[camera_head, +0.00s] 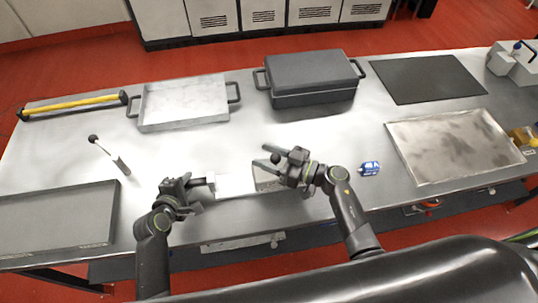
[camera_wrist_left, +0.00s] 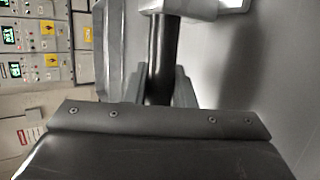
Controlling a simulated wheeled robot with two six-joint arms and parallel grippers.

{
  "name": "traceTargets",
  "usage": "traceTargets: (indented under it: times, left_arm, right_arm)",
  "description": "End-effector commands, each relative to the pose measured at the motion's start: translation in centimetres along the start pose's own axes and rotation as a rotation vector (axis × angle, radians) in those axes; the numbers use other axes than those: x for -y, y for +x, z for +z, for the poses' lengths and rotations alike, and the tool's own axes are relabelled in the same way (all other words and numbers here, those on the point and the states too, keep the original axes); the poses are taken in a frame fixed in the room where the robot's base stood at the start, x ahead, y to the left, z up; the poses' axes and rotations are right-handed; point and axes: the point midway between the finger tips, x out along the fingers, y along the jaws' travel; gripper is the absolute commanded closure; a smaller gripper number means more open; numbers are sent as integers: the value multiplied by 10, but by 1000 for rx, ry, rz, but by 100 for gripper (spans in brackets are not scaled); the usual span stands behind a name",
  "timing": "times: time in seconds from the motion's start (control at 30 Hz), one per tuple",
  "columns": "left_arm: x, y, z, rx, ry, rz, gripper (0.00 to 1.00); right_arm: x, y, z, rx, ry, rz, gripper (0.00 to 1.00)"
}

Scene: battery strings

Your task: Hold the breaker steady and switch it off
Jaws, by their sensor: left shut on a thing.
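The breaker appears to be the pale box (camera_head: 236,185) near the table's front edge, between my two grippers. My left gripper (camera_head: 203,182) is at its left side. In the left wrist view its fingers are shut on a dark round bar (camera_wrist_left: 162,60), which meets a pale block (camera_wrist_left: 190,7) at the top. The fingers hide part of the bar. My right gripper (camera_head: 266,155) is open and empty, with its fingers pointing left above the right end of the box. I cannot make out the breaker's switch or its position.
A metal tray (camera_head: 142,105), a dark lidded case (camera_head: 310,72) and a black mat (camera_head: 428,78) lie behind. A knobbed lever (camera_head: 107,151) lies left, near a grey tray (camera_head: 60,218). A blue-white item (camera_head: 369,168) and a stained tray (camera_head: 455,147) are at right. The middle is clear.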

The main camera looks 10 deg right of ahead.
Motion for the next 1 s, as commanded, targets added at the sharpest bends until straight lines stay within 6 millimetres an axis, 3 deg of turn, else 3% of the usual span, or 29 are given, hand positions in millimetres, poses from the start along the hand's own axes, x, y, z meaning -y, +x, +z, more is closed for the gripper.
traceTargets:
  times: [0.03,0.33,0.7,1.0]
  left_arm:
    - [10,0,0,1,-1,-24,100]
    - [10,0,-1,1,0,-24,100]
    - [10,0,-1,1,0,-24,100]
    - [10,0,-1,1,0,-24,100]
  right_arm:
    - [0,0,1,0,-1,1,50]
    - [-1,-13,1,2,-2,2,50]
    - [0,-89,2,4,-2,1,50]
    - [1,-120,1,1,-2,0,50]
